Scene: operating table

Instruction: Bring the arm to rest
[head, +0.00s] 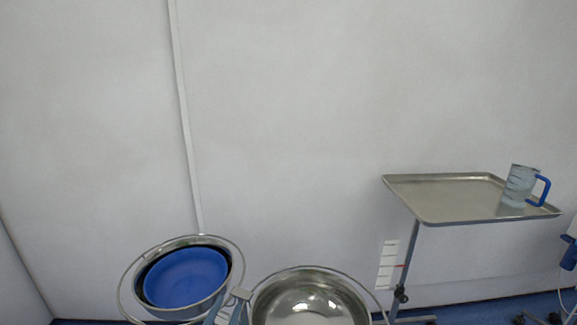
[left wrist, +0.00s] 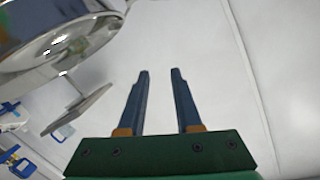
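My left gripper (head: 226,312) shows only as fingertips at the bottom edge of the head view, in front of the gap between two basins. In the left wrist view my left gripper (left wrist: 161,75) has its two dark blue fingers apart, with nothing between them. White wall lies behind the fingers. The rest of the left arm is out of the head view. My right gripper is in neither view.
A blue-lined basin (head: 186,277) and a steel basin (head: 308,300) sit in a ring stand near the left gripper. A steel tray (head: 450,200) on a pole holds a jug with a blue handle (head: 520,184). In the left wrist view a shiny basin (left wrist: 70,48) is at upper left.

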